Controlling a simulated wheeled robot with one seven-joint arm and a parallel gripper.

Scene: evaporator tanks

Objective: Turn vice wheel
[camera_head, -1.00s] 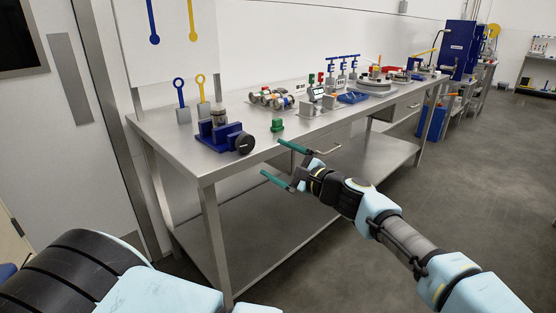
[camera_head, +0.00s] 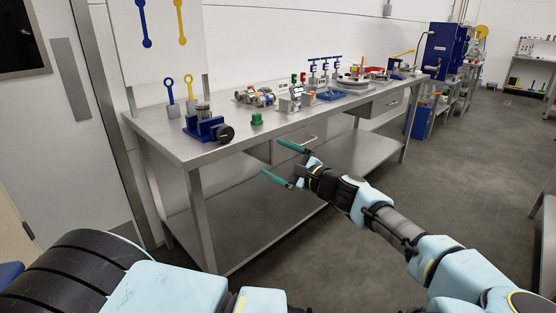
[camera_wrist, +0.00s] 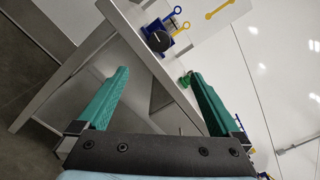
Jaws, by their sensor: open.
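The blue vice (camera_head: 206,128) stands on the near left end of the metal workbench, with a metal cylinder (camera_head: 203,112) at its jaws. Its round black wheel (camera_head: 225,133) faces out over the bench's front edge. In the wrist view the black wheel (camera_wrist: 158,41) shows beyond my fingers, near the top middle, with part of the blue vice (camera_wrist: 176,47) beside it. My gripper (camera_head: 277,161) is open and empty, with its green fingers spread. It is in front of the bench, to the right of and lower than the wheel, and apart from it. The wrist view also shows both fingers (camera_wrist: 160,85).
A green block (camera_head: 257,119) stands on the bench (camera_head: 185,150) right of the vice. Blue and yellow ring-topped tools (camera_head: 180,92) stand behind it. Valves, a blue tray (camera_head: 330,95) and other parts lie farther right. Floor in front of the bench is clear.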

